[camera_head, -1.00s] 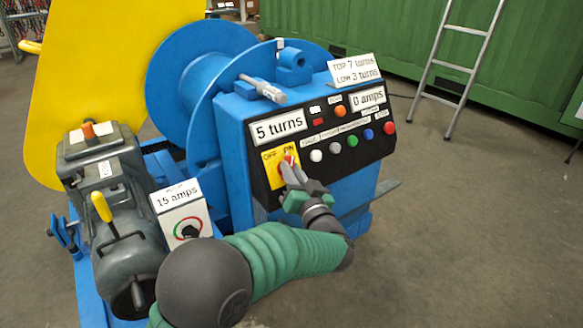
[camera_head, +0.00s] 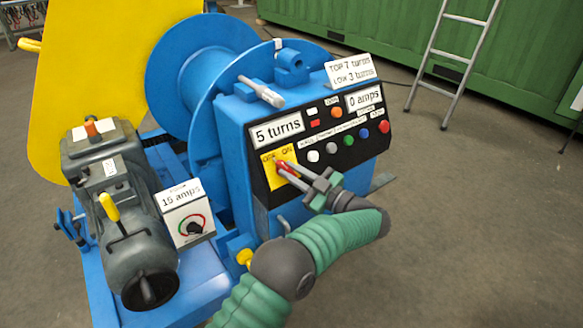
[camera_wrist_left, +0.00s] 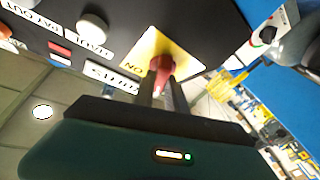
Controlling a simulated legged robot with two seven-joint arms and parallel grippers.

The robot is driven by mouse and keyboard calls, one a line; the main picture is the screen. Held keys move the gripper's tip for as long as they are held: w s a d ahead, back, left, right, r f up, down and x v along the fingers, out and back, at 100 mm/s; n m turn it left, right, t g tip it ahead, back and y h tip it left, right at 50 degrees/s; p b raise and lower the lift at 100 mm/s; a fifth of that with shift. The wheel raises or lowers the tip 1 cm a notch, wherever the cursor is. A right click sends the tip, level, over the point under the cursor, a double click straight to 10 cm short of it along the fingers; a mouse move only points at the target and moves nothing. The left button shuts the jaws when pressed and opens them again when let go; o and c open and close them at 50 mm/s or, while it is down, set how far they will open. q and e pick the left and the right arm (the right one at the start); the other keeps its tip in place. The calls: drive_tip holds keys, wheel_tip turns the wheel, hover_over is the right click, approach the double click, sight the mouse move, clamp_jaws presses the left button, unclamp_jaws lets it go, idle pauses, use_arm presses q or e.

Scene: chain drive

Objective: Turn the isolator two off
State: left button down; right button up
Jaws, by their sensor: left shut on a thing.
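The isolator is a yellow plate (camera_head: 271,180) marked OFF and ON, at the lower left of the black control panel. Its red handle (camera_head: 282,162) sits on the plate. My left gripper (camera_head: 286,168) reaches it from the lower right and is shut on the red handle. In the left wrist view the red handle (camera_wrist_left: 161,68) stands between the two finger ends, in front of the yellow plate (camera_wrist_left: 150,46). The fingers partly cover the handle, so I cannot tell exactly which label it points to. My right gripper is not in view.
The panel's round buttons (camera_head: 349,140) lie just above my left gripper. A grey motor (camera_head: 132,225) and a "15 amps" dial box (camera_head: 187,212) stand to the left. A ladder (camera_head: 450,60) leans at the green container.

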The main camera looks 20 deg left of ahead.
use_arm(q)
drive_tip(key=shift+d+f+n+g+p, duration=0.1)
drive_tip(key=shift+n+g+p, duration=0.3)
drive_tip(key=shift+n+g, duration=0.55)
drive_tip(key=shift+d+f+n+g+p, duration=0.1)
drive_tip(key=shift+n+g+p, duration=0.4)
drive_tip(key=shift+n, duration=1.05)
drive_tip(key=c, duration=1.4)
unclamp_jaws()
drive_tip(key=shift+w+g, duration=0.1)
drive_tip(key=shift+g, duration=0.25)
drive_tip(key=shift+o, duration=0.2)
drive_tip(key=shift+r, duration=0.15)
